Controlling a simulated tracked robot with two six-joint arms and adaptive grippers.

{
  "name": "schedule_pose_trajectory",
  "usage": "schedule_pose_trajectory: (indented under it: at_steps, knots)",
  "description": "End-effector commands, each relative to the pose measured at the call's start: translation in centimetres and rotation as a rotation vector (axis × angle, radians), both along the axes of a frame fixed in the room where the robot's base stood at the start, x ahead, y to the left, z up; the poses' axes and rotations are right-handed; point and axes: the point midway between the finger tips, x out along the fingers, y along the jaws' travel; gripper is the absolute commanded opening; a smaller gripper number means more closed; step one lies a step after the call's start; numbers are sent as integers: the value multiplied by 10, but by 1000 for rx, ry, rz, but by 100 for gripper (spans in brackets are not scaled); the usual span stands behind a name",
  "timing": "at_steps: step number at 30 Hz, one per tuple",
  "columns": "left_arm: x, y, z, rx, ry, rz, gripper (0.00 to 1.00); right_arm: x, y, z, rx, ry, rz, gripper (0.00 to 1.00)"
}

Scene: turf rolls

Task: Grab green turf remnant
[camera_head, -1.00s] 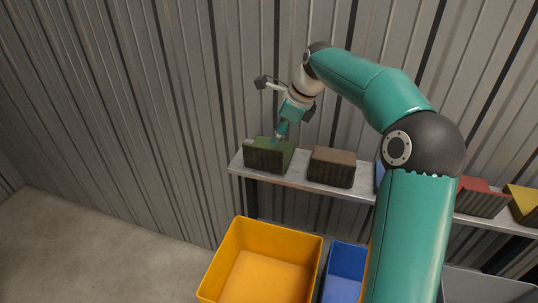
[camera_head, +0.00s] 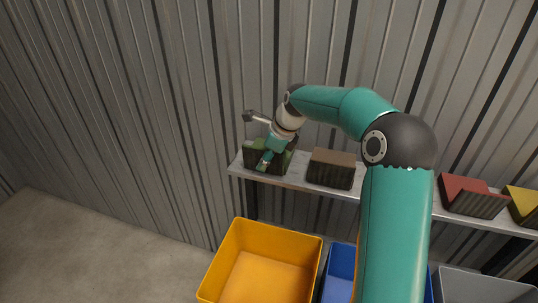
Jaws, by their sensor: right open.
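The green turf remnant (camera_head: 285,158) sits at the left end of the grey shelf (camera_head: 301,180). It is a dark block with a green top. My right gripper (camera_head: 264,163) is open and in front of the block, covering part of its top and front. The fingertips are small here, and I cannot tell whether they touch the block. My left gripper is not in view.
Along the shelf stand a brown block (camera_head: 332,168), a red block (camera_head: 472,196) and a yellow block (camera_head: 523,205). Below are a yellow bin (camera_head: 232,257), a blue bin (camera_head: 342,262) and a grey bin (camera_head: 485,286). Corrugated wall stands behind; floor at left is clear.

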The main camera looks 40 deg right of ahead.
Motion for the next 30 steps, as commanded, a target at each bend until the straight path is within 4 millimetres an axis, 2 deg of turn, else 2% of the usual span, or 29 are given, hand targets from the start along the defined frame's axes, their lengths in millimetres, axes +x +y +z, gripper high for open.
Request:
schedule_pose_trajectory:
  at_steps: [2,9,23,30]
  knots:
    - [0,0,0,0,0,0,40,0,0,0,0,0,0,40]
    - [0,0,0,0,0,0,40,0,0,0,0,0,0,0]
    - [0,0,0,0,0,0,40,0,0,3,0,0,1,0]
    - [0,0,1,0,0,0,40,1,0,21,-2,-3,2,0]
